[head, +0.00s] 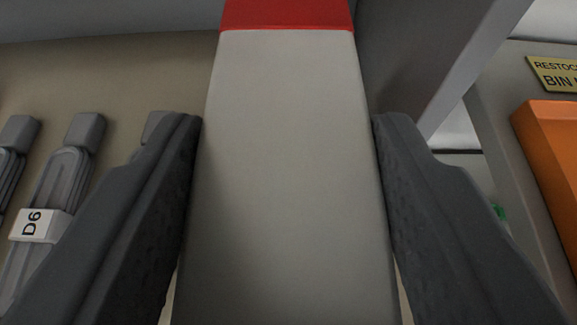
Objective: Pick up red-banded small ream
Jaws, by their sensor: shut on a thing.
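The red-banded small ream (287,170) fills the middle of the head view. It is a pale grey-white block with a red band (287,14) across its far end, cut off by the top edge of the picture. My gripper (288,120) is shut on the ream, with one dark finger against its left side and the other against its right side. The near end of the ream runs out of the bottom of the picture. The frame does not show clearly whether the ream touches anything beneath it.
Several grey toner cartridges (58,175) stand at the left on a beige surface (110,75), one with a label "D6" (38,226). A grey upright panel (450,60) is close at the right. Beyond it are an orange bin (553,160) and a yellow "RESTOCK BIN" sign (556,74).

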